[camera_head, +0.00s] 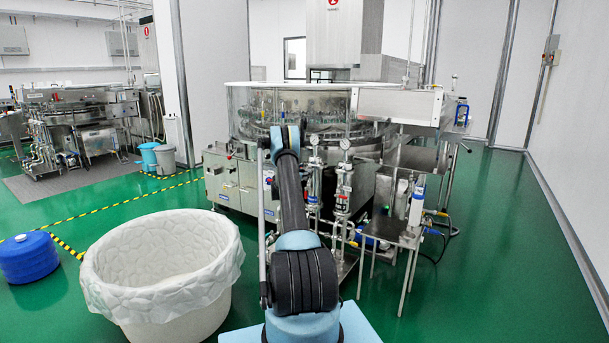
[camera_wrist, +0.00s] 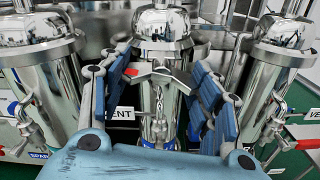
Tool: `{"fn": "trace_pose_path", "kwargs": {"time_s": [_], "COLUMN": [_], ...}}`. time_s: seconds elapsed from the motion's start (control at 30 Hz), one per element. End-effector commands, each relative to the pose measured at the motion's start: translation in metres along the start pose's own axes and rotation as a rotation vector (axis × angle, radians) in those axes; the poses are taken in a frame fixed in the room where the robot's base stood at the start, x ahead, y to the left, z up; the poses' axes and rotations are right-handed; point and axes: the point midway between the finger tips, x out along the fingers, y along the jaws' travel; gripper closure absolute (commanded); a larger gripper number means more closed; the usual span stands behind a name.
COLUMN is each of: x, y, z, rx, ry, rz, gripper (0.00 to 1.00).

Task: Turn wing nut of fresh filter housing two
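In the wrist view, a polished steel filter housing (camera_wrist: 162,50) with a domed lid stands upright in the middle. A silver wing-shaped piece (camera_wrist: 160,76), seemingly the wing nut, sits on its front at the clamp below the lid. Bolt-like hardware (camera_wrist: 157,100) hangs under it. My gripper (camera_wrist: 161,72) is open, with one blue-padded finger left of the wing nut and one right of it. I cannot tell whether either finger touches it. In the head view, filter housings (camera_head: 342,188) stand before the washer, and my arm hides my gripper.
Similar steel housings stand close on the left (camera_wrist: 45,85) and right (camera_wrist: 270,75) in the wrist view. In the head view, a round washer (camera_head: 300,105) stands behind, a small steel table (camera_head: 390,232) at right, and a white lined bin (camera_head: 165,265) at front left.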

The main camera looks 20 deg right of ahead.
Motion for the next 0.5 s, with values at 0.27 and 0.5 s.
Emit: {"fn": "trace_pose_path", "kwargs": {"time_s": [0.27, 0.5], "x": [-0.0005, -0.0024], "y": [0.0002, 0.0002], "z": [-0.0006, -0.0002], "rx": [0.001, 0.001], "ry": [0.001, 0.000], "rz": [0.000, 0.000], "gripper": [0.22, 0.22]}}
